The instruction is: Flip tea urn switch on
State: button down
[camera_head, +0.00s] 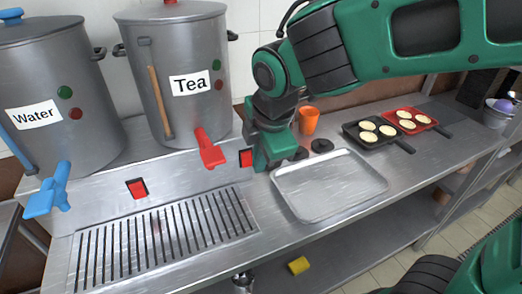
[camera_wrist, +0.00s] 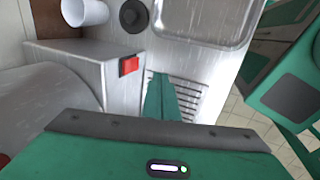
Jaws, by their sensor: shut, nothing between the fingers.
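The tea urn (camera_head: 185,85) is a grey metal pot labelled "Tea" with a red tap (camera_head: 209,148). A red rocker switch (camera_head: 246,158) sits on the front panel of the base below it, right of the tap. The switch also shows in the wrist view (camera_wrist: 129,66). My gripper (camera_head: 263,163) is just right of the switch in the head view. Its green fingers (camera_wrist: 160,82) are together and empty, beside the switch with a small gap in the wrist view. I cannot tell the switch's position clearly.
The water urn (camera_head: 50,100) with a blue tap (camera_head: 50,190) stands left, with another red switch (camera_head: 137,188) below. A metal tray (camera_head: 330,213) lies right of my gripper. An orange cup (camera_head: 309,120) and two pans (camera_head: 377,135) stand farther back. A drain grate (camera_head: 165,240) is in front.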

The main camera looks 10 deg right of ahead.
aim_at(248, 166)
jog(key=w+a+f, duration=0.1)
jog(key=w+f, duration=0.3)
jog(key=w, duration=0.1)
jog(key=shift+a+f, duration=0.2)
jog(key=shift+f, duration=0.15)
jog(key=shift+w, duration=0.1)
jog(key=shift+w, duration=0.15)
jog(key=shift+r, duration=0.15)
jog(key=shift+r, duration=0.65)
